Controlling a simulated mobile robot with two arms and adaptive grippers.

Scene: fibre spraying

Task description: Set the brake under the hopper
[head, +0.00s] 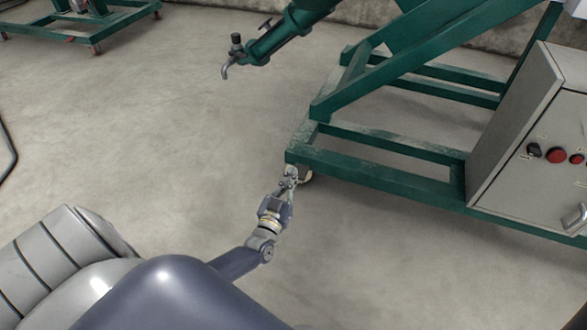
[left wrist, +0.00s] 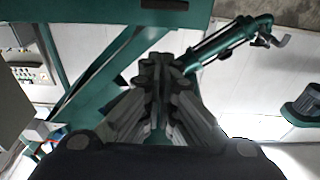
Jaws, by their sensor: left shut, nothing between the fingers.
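The green steel frame of the machine (head: 385,165) stands on the concrete floor at the right of the head view. A caster (head: 306,177) shows partly under its near left corner; its brake lever cannot be made out. My left gripper (head: 291,172) is at this corner, its fingertips in front of the caster. Whether they touch it cannot be told. In the left wrist view the gripper's fingers (left wrist: 163,62) are together and empty, just below a green beam (left wrist: 110,10) in the picture. The hopper itself is not clearly seen. My right gripper is not in view.
A grey control cabinet (head: 530,135) with red and black knobs sits on the frame at the right. A green pipe with a tap (head: 268,44) hangs over the floor at top. Another green wheeled frame (head: 85,25) stands far left. The floor between is clear.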

